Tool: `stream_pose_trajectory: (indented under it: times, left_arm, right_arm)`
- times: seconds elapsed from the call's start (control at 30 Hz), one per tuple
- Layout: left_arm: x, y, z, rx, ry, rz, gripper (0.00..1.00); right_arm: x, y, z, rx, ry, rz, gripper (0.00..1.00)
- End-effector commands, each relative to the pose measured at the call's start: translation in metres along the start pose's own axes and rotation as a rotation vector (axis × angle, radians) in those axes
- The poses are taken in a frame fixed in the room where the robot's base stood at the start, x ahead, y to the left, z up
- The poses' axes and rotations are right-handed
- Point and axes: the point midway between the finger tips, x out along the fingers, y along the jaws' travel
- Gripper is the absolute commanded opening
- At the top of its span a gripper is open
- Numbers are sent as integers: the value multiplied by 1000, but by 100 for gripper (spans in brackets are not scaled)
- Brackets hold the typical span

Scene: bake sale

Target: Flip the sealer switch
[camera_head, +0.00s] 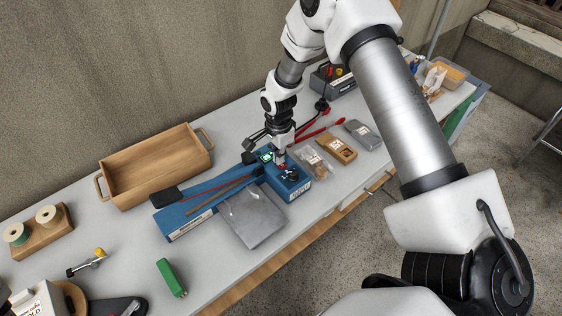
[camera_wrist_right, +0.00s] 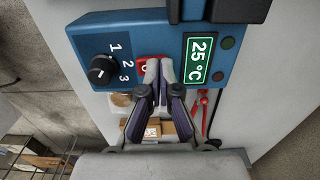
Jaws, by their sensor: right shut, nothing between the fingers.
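The blue sealer (camera_head: 183,222) lies on the table, its long arm toward the left and its control box (camera_head: 295,188) at the right end. In the right wrist view the box's blue face (camera_wrist_right: 150,35) shows a black dial (camera_wrist_right: 101,70) marked 1, 2, 3, a red switch (camera_wrist_right: 143,69) and a green display (camera_wrist_right: 197,60) reading 25 °C. My right gripper (camera_head: 281,161) is over the control box, shut and empty. Its fingertips (camera_wrist_right: 159,66) cover part of the red switch; I cannot tell whether they touch it. My left gripper is not in view.
A grey bag (camera_head: 252,218) lies in front of the sealer. Right of it are packed goods (camera_head: 337,148), a grey pouch (camera_head: 362,135) and a red-handled tool (camera_head: 325,130). A wooden tray (camera_head: 155,168) stands behind left. A green item (camera_head: 171,278) lies at front left.

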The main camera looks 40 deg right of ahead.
Motion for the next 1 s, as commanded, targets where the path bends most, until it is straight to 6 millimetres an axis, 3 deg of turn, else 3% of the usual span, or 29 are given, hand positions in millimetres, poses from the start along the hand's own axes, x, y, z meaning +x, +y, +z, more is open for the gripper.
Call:
stream_pose_trajectory:
  times: [0.63,1.0]
  left_arm:
    - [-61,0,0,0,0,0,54]
    - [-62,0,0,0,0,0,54]
  right_arm:
    - [-67,0,0,0,0,-1,0]
    - [-68,0,0,0,0,-1,0]
